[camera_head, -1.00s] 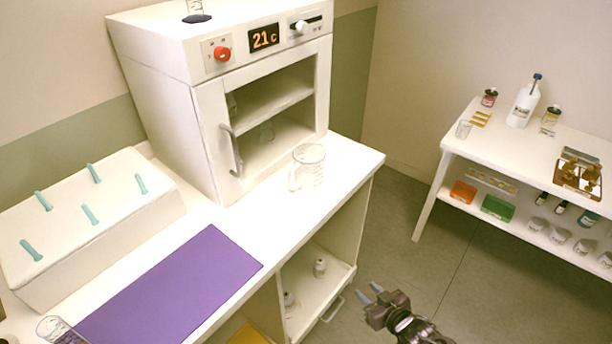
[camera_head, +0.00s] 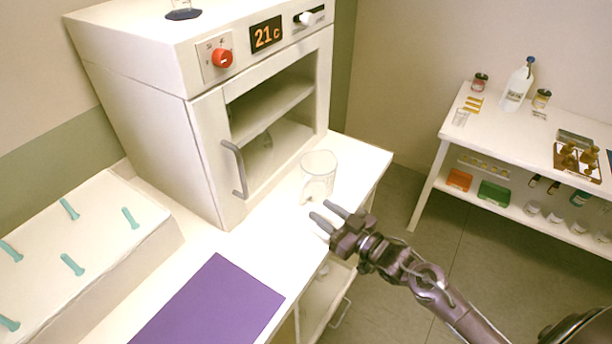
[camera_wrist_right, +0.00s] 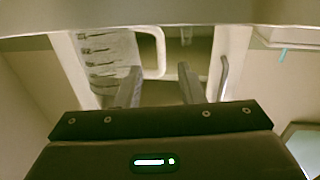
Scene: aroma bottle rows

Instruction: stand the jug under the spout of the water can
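The clear jug (camera_head: 318,177) stands upright near the right end of the white counter, in front of the oven-like cabinet. My right gripper (camera_head: 329,216) is at the counter's front edge, just below the jug in the head view, with its fingers apart and nothing between them. A white container with a blue top (camera_head: 517,84), which looks like the water can, stands on the side table at right. Its spout is too small to tell. My left gripper is out of view.
The cabinet (camera_head: 205,140) with its handle stands behind the jug. A purple mat (camera_head: 212,308) and a white block with teal pegs (camera_head: 95,250) lie left. An open drawer is below the counter. The side table (camera_head: 500,140) holds small jars, a glass and a brown rack.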

